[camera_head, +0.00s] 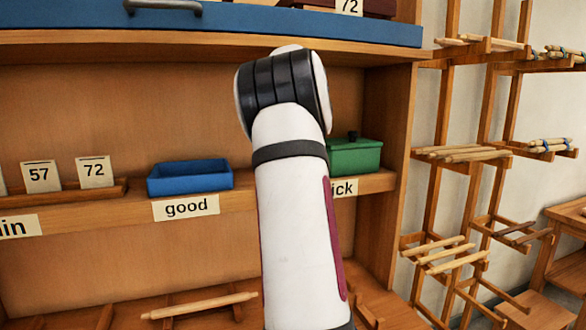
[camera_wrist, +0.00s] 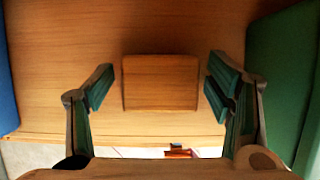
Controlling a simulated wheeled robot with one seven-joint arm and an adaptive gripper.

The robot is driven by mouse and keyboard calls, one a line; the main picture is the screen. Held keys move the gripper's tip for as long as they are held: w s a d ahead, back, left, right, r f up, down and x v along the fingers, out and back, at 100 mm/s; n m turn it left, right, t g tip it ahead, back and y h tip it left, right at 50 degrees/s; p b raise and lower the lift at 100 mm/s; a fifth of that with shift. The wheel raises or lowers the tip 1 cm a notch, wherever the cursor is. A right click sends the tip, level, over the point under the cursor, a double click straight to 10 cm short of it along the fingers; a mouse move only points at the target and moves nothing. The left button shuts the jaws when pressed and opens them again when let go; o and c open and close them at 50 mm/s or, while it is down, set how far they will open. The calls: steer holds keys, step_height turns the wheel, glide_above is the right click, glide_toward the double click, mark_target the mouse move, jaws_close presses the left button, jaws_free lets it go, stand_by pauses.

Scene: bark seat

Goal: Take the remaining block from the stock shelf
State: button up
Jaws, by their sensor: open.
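In the wrist view a small light-brown wooden block (camera_wrist: 160,82) lies on the wooden shelf board (camera_wrist: 60,60). My gripper (camera_wrist: 160,90) is open, with one dark green-padded finger to the left of the block and one to the right. A gap shows on both sides, so the fingers do not touch it. I cannot tell how far the fingertips reach down beside it. In the head view my white arm hides the block and my gripper; the same shelf (camera_head: 110,211) shows on either side of the arm.
A blue tray (camera_head: 190,178) stands left of my arm above a "good" label (camera_head: 186,207). A green lidded box (camera_head: 355,157) stands close on the right. Number cards 57 and 72 (camera_head: 95,171) stand further left. A blue-fronted upper shelf (camera_head: 300,25) is overhead; wooden racks with sticks (camera_head: 465,155) stand right.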

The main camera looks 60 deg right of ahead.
steer(key=c, duration=1.3)
steer(key=shift+o, duration=0.2)
